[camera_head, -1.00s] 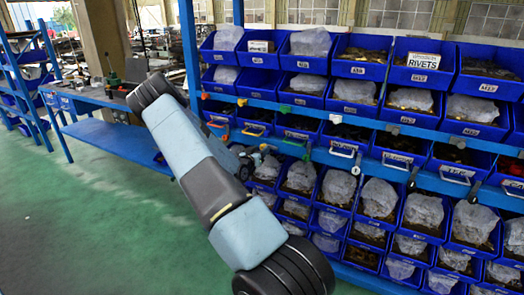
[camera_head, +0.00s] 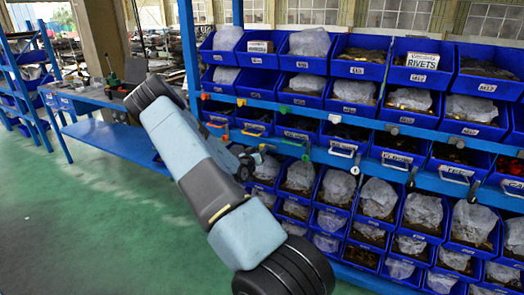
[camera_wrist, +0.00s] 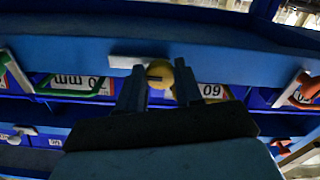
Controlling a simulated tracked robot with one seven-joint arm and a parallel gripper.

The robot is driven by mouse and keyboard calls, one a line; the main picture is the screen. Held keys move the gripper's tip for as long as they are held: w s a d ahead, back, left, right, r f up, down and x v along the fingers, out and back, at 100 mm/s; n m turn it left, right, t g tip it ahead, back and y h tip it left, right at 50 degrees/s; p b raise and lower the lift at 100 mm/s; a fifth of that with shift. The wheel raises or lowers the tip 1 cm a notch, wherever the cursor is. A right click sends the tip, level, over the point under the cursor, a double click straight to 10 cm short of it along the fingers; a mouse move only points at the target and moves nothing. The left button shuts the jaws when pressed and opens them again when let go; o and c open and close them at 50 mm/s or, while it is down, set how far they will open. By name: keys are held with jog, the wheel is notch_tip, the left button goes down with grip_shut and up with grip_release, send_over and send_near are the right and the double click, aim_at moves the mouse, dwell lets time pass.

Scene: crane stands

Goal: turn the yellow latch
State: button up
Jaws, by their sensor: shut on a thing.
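The yellow latch (camera_wrist: 159,72) is a round knob on the blue rail in the wrist view. A pale bar reaches left from it, lying roughly along the rail. My gripper (camera_wrist: 158,88) has one finger on each side of the knob and is shut on it. In the head view my gripper (camera_head: 260,154) is small, at the lower blue rail of the bin rack, beyond my arm. The latch cannot be made out clearly there.
Blue bins (camera_head: 361,55) fill the rack in several rows. Other latches with pale levers (camera_wrist: 288,90) sit along the rail on both sides. A green handle (camera_wrist: 70,88) is close at left. A blue workbench (camera_head: 110,135) stands at left; the green floor (camera_head: 80,220) is open.

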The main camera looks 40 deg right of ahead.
jog(key=o, duration=1)
jog(key=shift+w+a, duration=0.15)
jog(key=shift+w, duration=0.15)
jog(key=shift+o, duration=0.2)
jog(key=shift+s, duration=0.1)
jog(key=v, duration=1.3)
jog(key=shift+a, duration=0.35)
jog(key=shift+s+f, duration=0.15)
